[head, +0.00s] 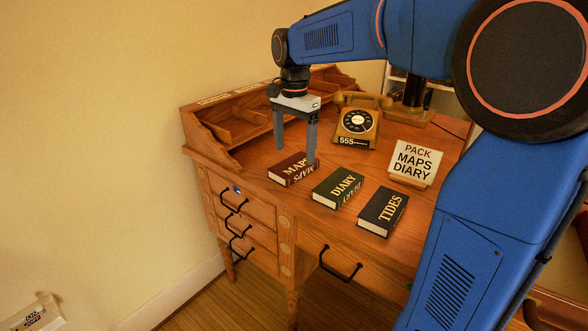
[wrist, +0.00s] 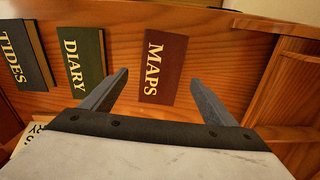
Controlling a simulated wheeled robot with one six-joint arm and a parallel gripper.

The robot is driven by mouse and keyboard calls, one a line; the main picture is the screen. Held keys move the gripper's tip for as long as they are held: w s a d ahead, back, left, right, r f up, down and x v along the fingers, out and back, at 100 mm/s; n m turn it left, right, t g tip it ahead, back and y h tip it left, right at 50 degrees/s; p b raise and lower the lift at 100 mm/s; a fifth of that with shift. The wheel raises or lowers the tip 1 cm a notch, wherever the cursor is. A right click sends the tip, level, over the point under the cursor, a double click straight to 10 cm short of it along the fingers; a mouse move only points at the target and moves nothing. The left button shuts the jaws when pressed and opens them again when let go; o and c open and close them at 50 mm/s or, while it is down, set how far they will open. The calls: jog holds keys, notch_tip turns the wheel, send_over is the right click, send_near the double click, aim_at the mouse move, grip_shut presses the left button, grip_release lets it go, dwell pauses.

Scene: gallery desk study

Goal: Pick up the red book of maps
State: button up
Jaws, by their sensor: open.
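The red book of maps (head: 291,168) lies flat on the wooden desk, left of the other books, with "MAPS" on its cover. My gripper (head: 295,154) is open and empty above it, fingers pointing down. In the head view one finger partly covers the book's right end. In the wrist view the red book (wrist: 165,67) lies between the two open fingers (wrist: 160,82), beyond their tips. The gap between fingers and book is hard to judge; I see no contact.
A green diary (head: 341,187) and a dark tides book (head: 383,211) lie to the right. Behind stand a telephone (head: 357,121) and a sign (head: 413,162) reading "PACK MAPS DIARY". A wooden organizer (head: 228,130) edges the desk's left and back. Bare desk surrounds the red book.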

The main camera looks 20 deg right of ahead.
aim_at(294, 164)
jog(key=shift+f, duration=2.1)
jog(key=c, duration=1.2)
jog(key=shift+w, duration=0.1)
